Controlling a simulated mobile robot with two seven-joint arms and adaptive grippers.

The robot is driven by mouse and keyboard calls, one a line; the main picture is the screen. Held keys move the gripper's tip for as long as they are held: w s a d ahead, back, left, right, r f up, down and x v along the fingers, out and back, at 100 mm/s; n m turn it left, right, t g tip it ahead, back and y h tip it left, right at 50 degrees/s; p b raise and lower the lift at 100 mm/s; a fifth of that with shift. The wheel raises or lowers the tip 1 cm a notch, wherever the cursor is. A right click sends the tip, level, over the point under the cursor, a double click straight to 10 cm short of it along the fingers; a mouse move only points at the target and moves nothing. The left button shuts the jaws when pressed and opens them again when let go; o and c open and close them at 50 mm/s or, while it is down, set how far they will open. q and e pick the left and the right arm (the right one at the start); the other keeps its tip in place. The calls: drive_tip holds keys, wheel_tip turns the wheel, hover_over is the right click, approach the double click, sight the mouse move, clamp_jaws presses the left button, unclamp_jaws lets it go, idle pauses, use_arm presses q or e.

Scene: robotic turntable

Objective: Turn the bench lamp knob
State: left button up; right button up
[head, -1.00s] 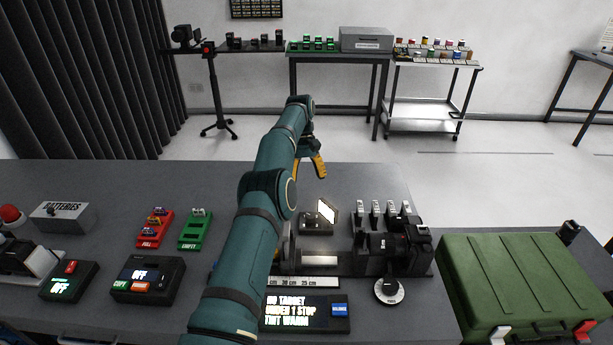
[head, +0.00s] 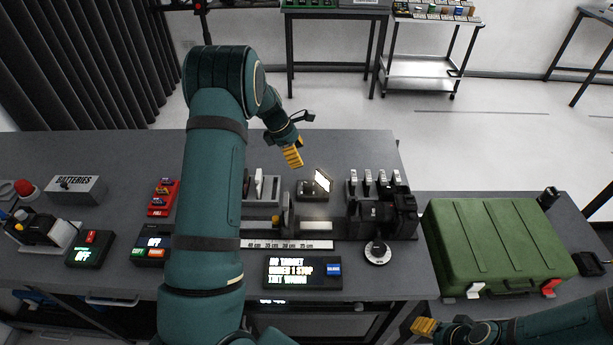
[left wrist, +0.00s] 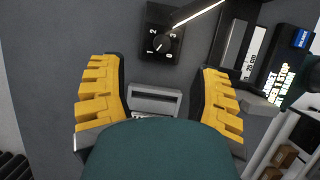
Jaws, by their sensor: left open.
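The bench lamp (head: 308,190) is a small dark box with a bright lit panel, standing on the grey bench behind the rail. In the left wrist view its black knob (left wrist: 162,43) sits on the box face among white numbers, beyond the fingertips near the top. My left gripper (head: 293,157) hangs above the bench just behind and left of the lamp.
A grey slotted holder (left wrist: 155,100) shows below the lamp box. A rail with a ruler (head: 290,244), a black camera-like unit (head: 385,215) and a white-ringed dial (head: 378,253) stand near the lamp. A display box (head: 302,272) lies in front. A green case (head: 495,240) is right.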

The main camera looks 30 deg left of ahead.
sight(307, 183)
use_arm(q)
drive_tip(key=d+f+n, duration=0.1)
drive_tip(key=f, duration=0.3)
drive_tip(key=f+n, duration=0.1)
drive_tip(key=f, duration=0.3)
drive_tip(key=w+d+f, duration=0.1)
drive_tip(key=f, duration=0.3)
drive_tip(key=shift+w+d+f+n+t+y, duration=0.1)
drive_tip(key=shift+d+f+n+t+y, duration=0.2)
drive_tip(key=shift+f+n, duration=0.1)
